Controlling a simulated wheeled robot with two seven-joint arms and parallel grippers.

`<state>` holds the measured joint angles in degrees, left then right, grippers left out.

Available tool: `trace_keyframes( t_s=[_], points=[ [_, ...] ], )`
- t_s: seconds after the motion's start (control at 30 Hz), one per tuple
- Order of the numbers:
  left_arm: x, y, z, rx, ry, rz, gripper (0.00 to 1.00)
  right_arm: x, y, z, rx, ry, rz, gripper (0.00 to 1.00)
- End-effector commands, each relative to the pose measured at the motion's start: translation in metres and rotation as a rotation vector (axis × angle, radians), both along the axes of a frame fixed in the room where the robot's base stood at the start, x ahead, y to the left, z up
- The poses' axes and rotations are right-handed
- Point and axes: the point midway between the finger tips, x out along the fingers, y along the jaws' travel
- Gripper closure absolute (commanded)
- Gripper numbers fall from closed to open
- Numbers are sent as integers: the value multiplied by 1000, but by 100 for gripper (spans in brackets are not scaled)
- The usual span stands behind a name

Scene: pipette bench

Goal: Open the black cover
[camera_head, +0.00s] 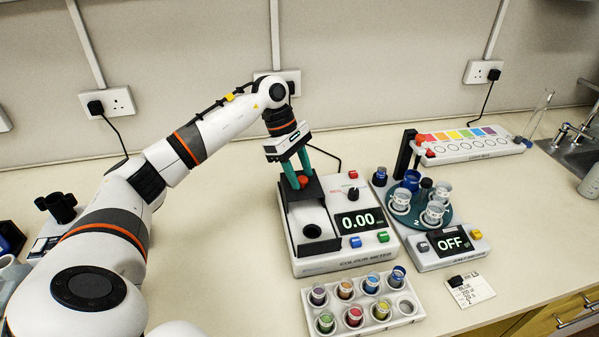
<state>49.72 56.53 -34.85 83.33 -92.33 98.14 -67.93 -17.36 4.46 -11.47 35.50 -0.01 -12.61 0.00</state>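The colour meter (340,262) is a white box on the bench with a "0.00" display. The fingers partly hide the cover. My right gripper is out of view.
A white rack (405,323) with several colour vials stands in front of the meter. A device reading "OFF" (452,262) with a teal cup carousel (447,217) is to its right. A colour chart strip (485,156) lies behind. Open bench is left of the meter.

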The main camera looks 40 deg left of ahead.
Motion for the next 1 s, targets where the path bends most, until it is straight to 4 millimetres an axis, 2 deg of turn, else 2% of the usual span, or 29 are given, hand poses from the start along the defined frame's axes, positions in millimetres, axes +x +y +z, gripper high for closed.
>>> trace_keyframes(
  t_s=[0.37,0.47,0.8,1.0],
  points=[
    [0,2,5,1,-2,1,55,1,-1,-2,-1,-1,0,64],
    [0,8,16,1,-4,2,55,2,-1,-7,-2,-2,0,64],
    [-2,34,83,0,-5,1,55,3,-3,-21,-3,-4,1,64],
    [-4,43,106,0,-2,1,55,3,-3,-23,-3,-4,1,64]
  ],
)
